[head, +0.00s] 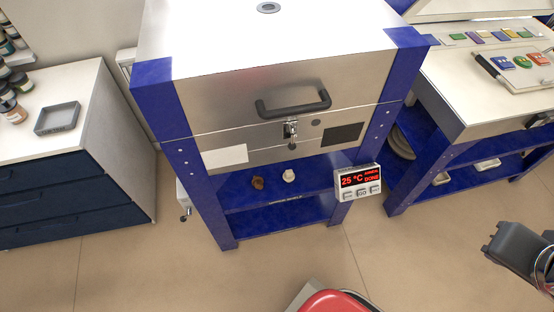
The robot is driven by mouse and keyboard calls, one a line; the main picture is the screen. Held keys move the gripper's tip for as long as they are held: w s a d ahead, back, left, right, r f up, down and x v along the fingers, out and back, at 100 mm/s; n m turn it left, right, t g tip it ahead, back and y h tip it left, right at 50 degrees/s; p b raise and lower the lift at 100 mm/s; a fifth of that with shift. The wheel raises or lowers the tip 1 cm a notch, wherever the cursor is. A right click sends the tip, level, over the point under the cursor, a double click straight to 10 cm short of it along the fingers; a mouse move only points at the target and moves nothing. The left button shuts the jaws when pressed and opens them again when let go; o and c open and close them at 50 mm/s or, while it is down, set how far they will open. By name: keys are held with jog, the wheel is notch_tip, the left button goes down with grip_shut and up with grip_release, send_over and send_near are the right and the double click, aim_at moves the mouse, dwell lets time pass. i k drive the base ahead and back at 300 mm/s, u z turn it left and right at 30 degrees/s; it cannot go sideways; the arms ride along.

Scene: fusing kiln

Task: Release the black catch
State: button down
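The kiln (235,97) stands shut in the middle of the head view, a steel box in a blue frame. Its front has a dark bar handle (292,106) on the lid. Below the handle, at the lid seam, is a small catch (290,129) with silvery and dark parts. A small dark knob (292,146) sits just under it. The catch looks fastened, but it is too small to be sure. My gripper (490,241) seems to be the dark grey end at the right edge, well right of and apart from the catch. Its fingers cannot be made out.
A controller (360,182) reading 25 °C hangs at the kiln's front right. Two small lumps lie on the blue shelf (235,190) below. A drawer cabinet (70,150) stands left, a worktable (470,110) right. The floor (190,275) before the kiln is mostly clear.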

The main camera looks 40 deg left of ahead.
aim_at(292, 145)
jog(key=u, duration=0.05)
jog(key=k, duration=1.3)
jog(key=u, duration=2.1)
jog(key=i, duration=1)
jog(key=u, duration=0.1)
